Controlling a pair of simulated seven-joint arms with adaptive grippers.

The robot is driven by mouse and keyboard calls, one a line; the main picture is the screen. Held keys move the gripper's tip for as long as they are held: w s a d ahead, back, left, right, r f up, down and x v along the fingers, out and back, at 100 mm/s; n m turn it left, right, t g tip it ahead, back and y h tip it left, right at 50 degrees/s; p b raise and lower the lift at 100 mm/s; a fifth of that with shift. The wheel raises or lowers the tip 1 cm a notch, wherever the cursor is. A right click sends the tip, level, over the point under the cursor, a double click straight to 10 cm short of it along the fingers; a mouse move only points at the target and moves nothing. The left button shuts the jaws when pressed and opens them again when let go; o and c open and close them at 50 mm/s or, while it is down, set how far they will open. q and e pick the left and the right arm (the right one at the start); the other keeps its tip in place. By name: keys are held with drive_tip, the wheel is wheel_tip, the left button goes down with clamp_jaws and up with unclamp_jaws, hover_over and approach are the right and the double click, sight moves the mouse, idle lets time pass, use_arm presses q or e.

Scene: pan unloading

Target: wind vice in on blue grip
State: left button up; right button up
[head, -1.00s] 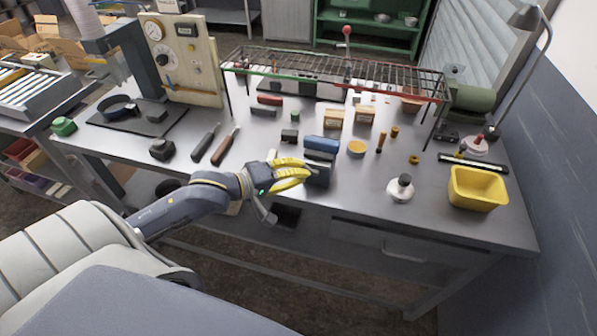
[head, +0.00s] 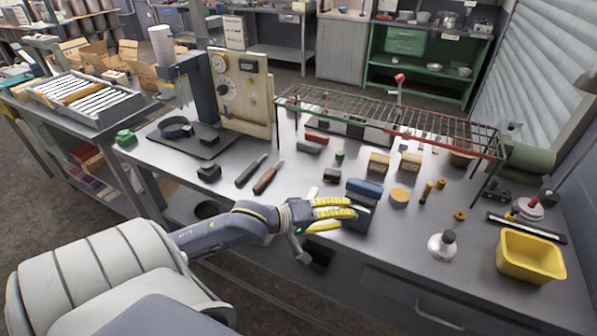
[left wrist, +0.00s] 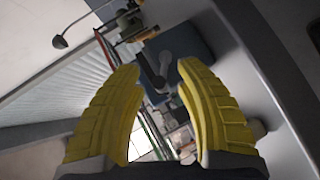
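The vice (head: 357,217) stands at the front edge of the grey workbench, partly hidden by my fingers. A blue block (head: 364,188) sits at its top. In the left wrist view, the blue-grey vice body (left wrist: 186,48) lies ahead, with a dark crank-like handle (left wrist: 155,76) in front of it, seen between my fingertips. My left gripper (head: 350,209) has yellow ribbed fingers reaching to the vice's left side. In the left wrist view the fingers (left wrist: 160,72) are spread apart with nothing clamped. I cannot tell whether a finger touches the handle. My right gripper is not in view.
A wire rack (head: 392,118) spans the back of the bench. Two file-like tools (head: 262,177) lie left of the vice. A metal knobbed piece (head: 442,245) and a yellow bin (head: 530,256) stand to the right. Small blocks lie behind the vice.

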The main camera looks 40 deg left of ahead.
use_arm(q)
drive_tip(key=shift+a+f, duration=0.1)
drive_tip(key=shift+s+a+f+n+t+h, duration=0.15)
drive_tip(key=shift+f+n+t+h, duration=0.25)
drive_tip(key=shift+n+t, duration=0.2)
drive_tip(key=shift+w+a+f+n+t+h, duration=0.15)
drive_tip(key=shift+f+n+t+h, duration=0.15)
drive_tip(key=shift+n+t+h, duration=0.3)
drive_tip(key=shift+s+f+n+t+h, duration=0.1)
drive_tip(key=shift+f+n+t+h, duration=0.45)
drive_tip(key=shift+n+t, duration=0.5)
drive_tip(key=r+v, duration=0.1)
drive_tip(key=v, duration=1.7)
drive_tip(key=s+a+f+m+g+y, duration=0.1)
drive_tip(key=a+f+m, duration=0.3)
drive_tip(key=f, duration=0.4)
drive_tip(key=s+a+f+m+g+y, duration=0.1)
drive_tip(key=a+f+m+g+y, duration=0.2)
drive_tip(key=f, duration=0.6)
drive_tip(key=shift+s+a+f+m+y, duration=0.2)
drive_tip(key=shift+s+a+m+y, duration=0.2)
drive_tip(key=shift+m, duration=0.45)
